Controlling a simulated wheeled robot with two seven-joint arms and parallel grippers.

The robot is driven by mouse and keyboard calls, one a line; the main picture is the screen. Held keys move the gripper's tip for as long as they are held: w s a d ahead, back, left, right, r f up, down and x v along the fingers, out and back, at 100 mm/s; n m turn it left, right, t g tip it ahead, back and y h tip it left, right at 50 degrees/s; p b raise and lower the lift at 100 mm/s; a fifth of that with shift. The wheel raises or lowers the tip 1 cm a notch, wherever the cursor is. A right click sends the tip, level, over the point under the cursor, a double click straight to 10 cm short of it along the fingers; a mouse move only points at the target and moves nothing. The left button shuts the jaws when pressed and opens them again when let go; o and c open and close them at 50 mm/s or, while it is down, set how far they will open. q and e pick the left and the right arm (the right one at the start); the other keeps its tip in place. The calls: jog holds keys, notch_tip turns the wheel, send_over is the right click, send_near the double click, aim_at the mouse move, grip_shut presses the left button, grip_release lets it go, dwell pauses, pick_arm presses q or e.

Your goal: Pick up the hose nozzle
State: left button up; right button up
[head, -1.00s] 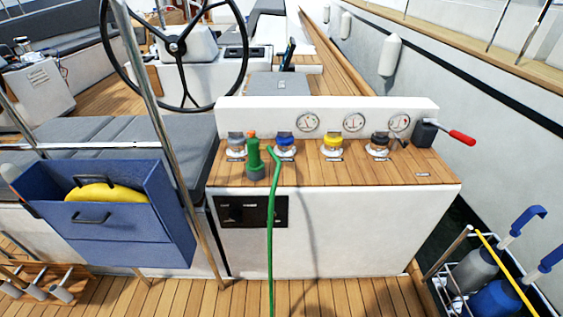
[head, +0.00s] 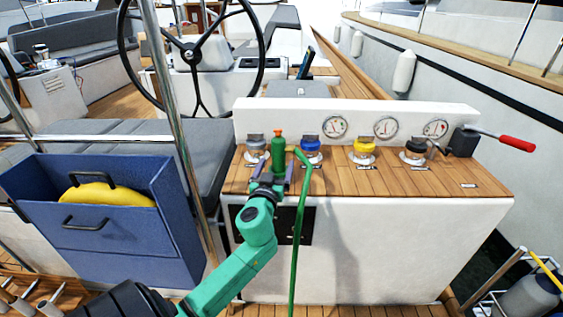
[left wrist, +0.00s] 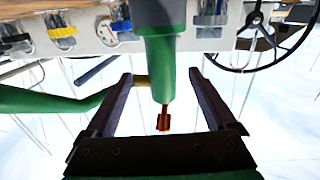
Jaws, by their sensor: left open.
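The green hose nozzle (head: 278,150), with an orange-red tip, stands upright on the wooden counter top (head: 440,180) near its left end. A green hose (head: 296,240) bends beside it and hangs down the counter front. My left gripper (head: 272,174) is open at the nozzle, with one finger to each side of it. In the left wrist view the nozzle (left wrist: 165,65) lies between the two spread fingers (left wrist: 162,82), with a gap on both sides. I cannot tell how deep it sits between them. My right gripper is not in view.
A panel with gauges (head: 386,128) stands behind. A metal pole (head: 172,100) and a blue bin (head: 110,215) are at left. A red-handled lever (head: 510,143) is at right.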

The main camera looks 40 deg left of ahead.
aim_at(277, 160)
pick_arm(q)
jog(key=x, duration=0.6)
jog(key=shift+s+a+f, duration=0.15)
jog(key=shift+s, duration=0.1)
jog(key=shift+c, duration=1)
grip_shut()
notch_tip(277, 160, up, 23)
jog(key=p, duration=0.8)
jog(key=shift+p, duration=0.3)
